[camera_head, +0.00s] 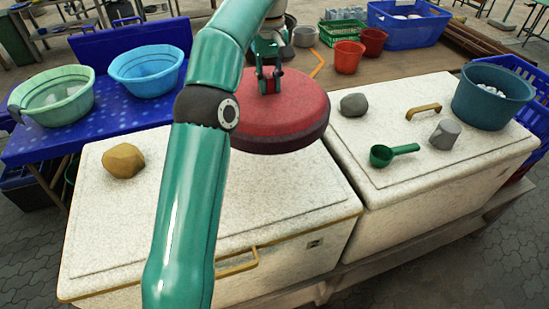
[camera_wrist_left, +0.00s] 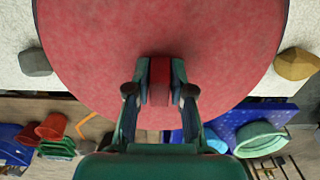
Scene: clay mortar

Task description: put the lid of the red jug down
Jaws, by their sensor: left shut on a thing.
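The round red lid (camera_head: 285,110) with a dark rim is in the middle of the head view, above the white boxes; it also fills much of the left wrist view (camera_wrist_left: 100,50). My left gripper (camera_head: 268,82) is shut on the lid's upright red handle, which shows between its fingers in the left wrist view (camera_wrist_left: 159,85). I cannot tell whether the lid touches the box beneath it. The red jug is not clearly visible. My left arm hides part of the lid's left side. My right gripper is not in view.
An ochre stone (camera_head: 123,160) lies on the left white box (camera_head: 110,225). Two basins stand on a blue table (camera_head: 90,128).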

